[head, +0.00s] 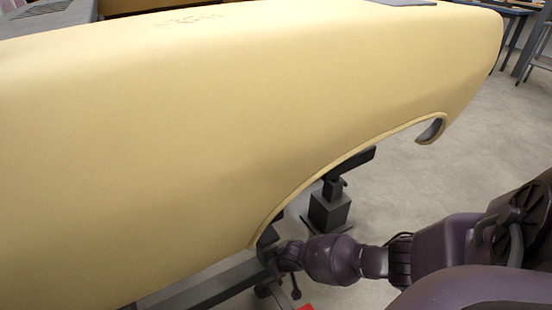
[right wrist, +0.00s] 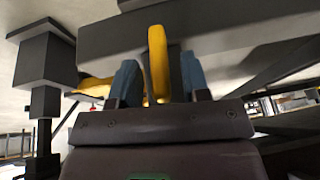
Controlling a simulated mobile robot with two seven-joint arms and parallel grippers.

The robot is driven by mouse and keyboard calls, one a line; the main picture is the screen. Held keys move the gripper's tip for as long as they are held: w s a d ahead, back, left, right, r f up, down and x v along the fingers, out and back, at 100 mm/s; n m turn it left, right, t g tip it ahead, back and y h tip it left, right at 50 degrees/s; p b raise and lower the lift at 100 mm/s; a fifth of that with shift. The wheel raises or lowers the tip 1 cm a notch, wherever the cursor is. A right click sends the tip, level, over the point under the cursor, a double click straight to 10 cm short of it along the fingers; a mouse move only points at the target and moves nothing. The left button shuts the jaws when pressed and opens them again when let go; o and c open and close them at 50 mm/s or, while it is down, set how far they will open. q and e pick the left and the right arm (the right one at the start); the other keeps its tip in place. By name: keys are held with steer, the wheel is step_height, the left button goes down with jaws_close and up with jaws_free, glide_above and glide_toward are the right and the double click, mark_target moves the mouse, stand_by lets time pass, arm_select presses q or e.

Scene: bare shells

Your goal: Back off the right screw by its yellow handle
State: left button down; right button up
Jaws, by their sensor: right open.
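The yellow handle (right wrist: 158,62) stands upright in the middle of the right wrist view, in front of a dark grey beam (right wrist: 215,30). My right gripper (right wrist: 161,78) is open, with one blue-grey finger on each side of the handle. Gaps show between the handle and both fingers. The screw itself cannot be made out. In the head view my right wrist (head: 290,257) reaches in under the wheel arch. The handle and the fingertips are hidden there. My left gripper is not in view.
A large pale yellow car-body shell (head: 170,130) fills the left and middle of the head view. Its arch edge hangs close above my right arm. A dark stand (head: 329,208) is behind the arch, and a grey beam (head: 215,285) runs low. Open floor (head: 420,185) lies right.

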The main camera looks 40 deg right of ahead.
steer(key=shift+w, duration=0.1)
steer(key=shift+c, duration=0.4)
jaws_close()
steer(key=shift+w+r+h+p, duration=0.2)
steer(key=shift+h+p, duration=0.1)
steer(key=shift+p, duration=0.1)
steer(key=shift+a+h, duration=0.1)
steer(key=shift+h, duration=0.2)
arm_select(q)
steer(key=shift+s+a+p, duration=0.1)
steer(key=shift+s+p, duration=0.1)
steer(key=shift+p, duration=0.1)
arm_select(e)
steer(key=shift+s+f, duration=0.2)
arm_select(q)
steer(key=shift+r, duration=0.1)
arm_select(e)
steer(key=shift+o, duration=0.3)
jaws_free()
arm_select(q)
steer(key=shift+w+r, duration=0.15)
